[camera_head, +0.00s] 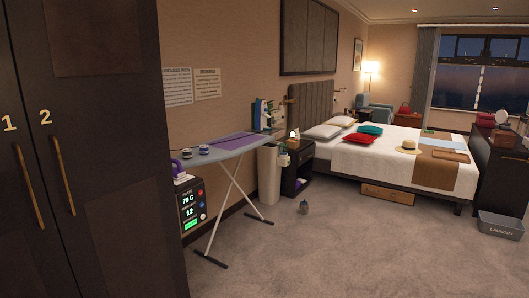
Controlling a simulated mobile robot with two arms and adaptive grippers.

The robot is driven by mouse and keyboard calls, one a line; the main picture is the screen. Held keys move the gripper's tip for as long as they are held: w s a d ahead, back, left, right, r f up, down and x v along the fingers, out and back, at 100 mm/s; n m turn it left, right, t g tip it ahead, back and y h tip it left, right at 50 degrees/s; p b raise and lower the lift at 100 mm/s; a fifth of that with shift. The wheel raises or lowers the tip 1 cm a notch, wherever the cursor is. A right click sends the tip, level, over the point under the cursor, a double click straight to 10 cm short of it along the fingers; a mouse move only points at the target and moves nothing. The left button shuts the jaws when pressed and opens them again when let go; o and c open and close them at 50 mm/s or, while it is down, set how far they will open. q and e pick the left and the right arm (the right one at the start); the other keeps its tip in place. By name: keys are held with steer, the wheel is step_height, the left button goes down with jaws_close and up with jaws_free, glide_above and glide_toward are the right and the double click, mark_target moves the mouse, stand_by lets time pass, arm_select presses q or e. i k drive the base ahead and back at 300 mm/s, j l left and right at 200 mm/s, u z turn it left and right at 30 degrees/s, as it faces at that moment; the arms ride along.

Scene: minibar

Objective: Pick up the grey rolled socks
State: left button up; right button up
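Nothing else that I can clearly make out as grey rolled socks shows. Neither of my grippers is in view.
A dark wardrobe (100,120) fills the left. The ironing board's legs spread over the floor beside a pale bin (269,176). A dark nightstand (296,170) and bed (375,160) stand behind. A laundry bin (501,226) sits at right. The carpet (370,255) in front is clear.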

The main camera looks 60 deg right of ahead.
mark_target(187, 154)
steer(key=z, duration=1.45)
steer(key=i, duration=0.35)
